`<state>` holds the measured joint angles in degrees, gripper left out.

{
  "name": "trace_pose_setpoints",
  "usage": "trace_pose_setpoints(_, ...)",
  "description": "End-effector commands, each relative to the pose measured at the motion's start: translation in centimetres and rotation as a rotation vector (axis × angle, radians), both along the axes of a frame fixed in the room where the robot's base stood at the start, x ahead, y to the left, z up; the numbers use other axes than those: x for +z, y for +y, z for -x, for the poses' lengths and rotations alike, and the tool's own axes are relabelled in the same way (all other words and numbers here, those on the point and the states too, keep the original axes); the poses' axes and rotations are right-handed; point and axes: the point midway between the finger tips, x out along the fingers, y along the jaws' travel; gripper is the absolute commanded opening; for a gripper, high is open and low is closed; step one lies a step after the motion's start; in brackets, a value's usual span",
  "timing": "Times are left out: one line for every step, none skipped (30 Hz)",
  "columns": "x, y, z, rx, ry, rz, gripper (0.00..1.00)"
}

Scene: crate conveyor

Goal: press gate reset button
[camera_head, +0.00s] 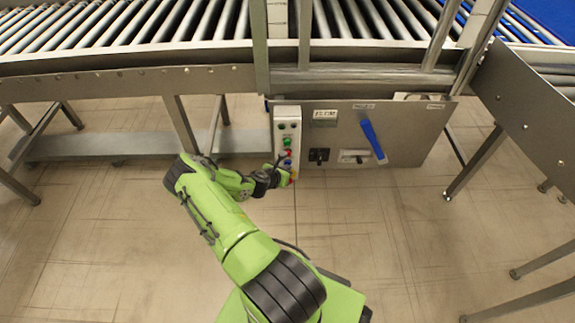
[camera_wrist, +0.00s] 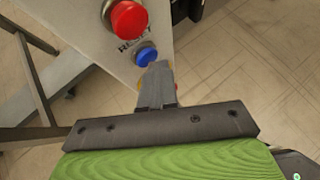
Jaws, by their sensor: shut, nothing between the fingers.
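A narrow pale control box (camera_head: 288,114) with several coloured buttons hangs below the conveyor in the head view. In the wrist view, a blue button (camera_wrist: 146,56) sits beside the printed word RESET (camera_wrist: 134,41), with a large red button (camera_wrist: 128,17) past it. My gripper (camera_wrist: 158,68) is shut and empty, its tips right by the blue button's edge; I cannot tell whether they touch. A bit of yellow (camera_wrist: 139,86) shows behind the fingers, mostly hidden. In the head view my gripper (camera_head: 284,168) is at the lower part of the box and covers some of it.
A grey panel (camera_head: 400,125) right of the box carries a blue lever (camera_head: 372,139), a black knob (camera_head: 319,155) and labels. The roller conveyor (camera_head: 130,22) runs above. Metal legs (camera_head: 474,165) stand at the right. The floor in front is open.

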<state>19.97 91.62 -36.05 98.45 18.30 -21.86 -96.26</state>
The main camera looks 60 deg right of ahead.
Motion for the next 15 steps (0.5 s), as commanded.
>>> trace_pose_setpoints(0.1, -0.1, 0.0, 0.001, 0.000, 0.003, 0.00)
trace_pose_setpoints(0.1, -0.1, 0.0, 0.002, -0.001, 0.003, 0.00)
trace_pose_setpoints(0.1, 0.0, 0.0, 0.002, 0.000, 0.003, 0.00)
trace_pose_setpoints(0.1, 0.0, 0.0, 0.001, 0.000, 0.003, 0.00)
trace_pose_setpoints(0.1, 0.1, 0.0, 0.001, 0.000, 0.003, 0.00)
trace_pose_setpoints(0.2, 0.3, 0.1, 0.002, 0.001, 0.003, 0.00)
trace_pose_setpoints(0.2, 0.5, 0.2, 0.001, 0.000, 0.003, 0.00)
trace_pose_setpoints(0.2, 0.6, 0.2, 0.002, 0.001, 0.003, 0.00)
trace_pose_setpoints(0.2, 0.9, 0.4, 0.002, 0.001, 0.003, 0.00)
trace_pose_setpoints(0.2, 1.0, 0.5, 0.002, 0.001, 0.002, 0.00)
trace_pose_setpoints(0.2, 1.2, 0.6, 0.002, 0.001, 0.002, 0.00)
trace_pose_setpoints(0.2, 1.3, 0.6, 0.002, 0.000, 0.002, 0.00)
trace_pose_setpoints(0.2, 1.4, 0.7, 0.002, 0.000, 0.003, 0.00)
trace_pose_setpoints(0.2, 1.5, 0.7, 0.002, 0.000, 0.003, 0.00)
trace_pose_setpoints(0.2, 1.5, 0.7, 0.002, -0.001, 0.003, 0.00)
